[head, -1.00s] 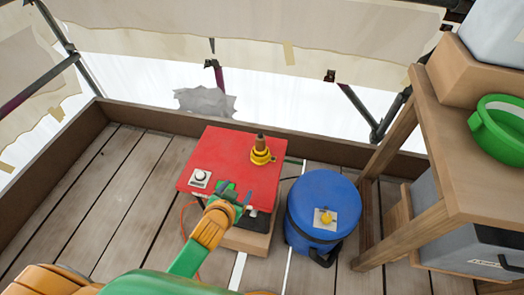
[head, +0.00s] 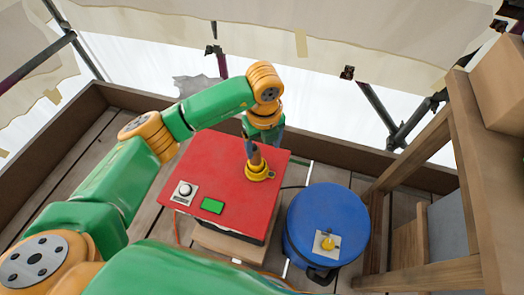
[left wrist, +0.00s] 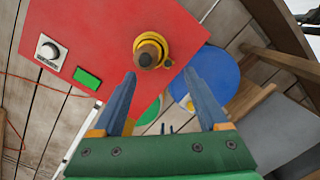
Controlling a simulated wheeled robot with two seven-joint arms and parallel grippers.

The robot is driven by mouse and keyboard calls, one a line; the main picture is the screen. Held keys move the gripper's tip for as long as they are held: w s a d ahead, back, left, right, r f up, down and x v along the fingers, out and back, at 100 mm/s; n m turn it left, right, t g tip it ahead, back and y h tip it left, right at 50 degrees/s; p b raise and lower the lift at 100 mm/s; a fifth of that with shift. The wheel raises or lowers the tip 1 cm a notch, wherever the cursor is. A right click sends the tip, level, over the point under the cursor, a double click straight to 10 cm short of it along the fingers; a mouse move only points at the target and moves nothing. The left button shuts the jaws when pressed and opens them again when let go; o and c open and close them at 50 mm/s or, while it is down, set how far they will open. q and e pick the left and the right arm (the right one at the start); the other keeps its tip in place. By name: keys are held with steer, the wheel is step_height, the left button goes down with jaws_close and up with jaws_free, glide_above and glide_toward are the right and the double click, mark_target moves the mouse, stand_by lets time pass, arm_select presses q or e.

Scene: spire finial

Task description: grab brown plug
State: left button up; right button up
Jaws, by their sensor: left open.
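The brown plug (head: 257,157) stands upright in a yellow ring-shaped socket (head: 258,172) on top of a red box (head: 225,160). In the left wrist view the plug (left wrist: 148,55) is seen nearly end-on, inside the yellow ring (left wrist: 160,42). My left gripper (head: 262,146) is open, over the far side of the red box close to the plug. In the left wrist view the fingertips of my left gripper (left wrist: 160,73) are spread, and the plug appears just beyond them, not gripped. My right gripper is not in view.
A dial (head: 184,190) and a green panel (head: 212,206) are on the red box. A blue drum (head: 335,215) with a yellow knob (head: 328,243) stands to its right. A wooden shelf (head: 430,145) is farther right. A low wooden board (head: 330,149) edges the deck.

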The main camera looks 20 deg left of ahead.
mark_target(257, 152)
arm_select(q)
steer(key=shift+a+r+y, duration=0.2)
steer(key=shift+a+y, duration=0.2)
steer(key=shift+a, duration=0.4)
steer(key=shift+s+a+f, duration=0.1)
steer(key=shift+f, duration=0.2)
steer(key=f, duration=0.6)
steer(key=shift+w+a, duration=0.1)
steer(key=shift+w, duration=0.1)
steer(key=shift+r, duration=0.1)
jaws_close()
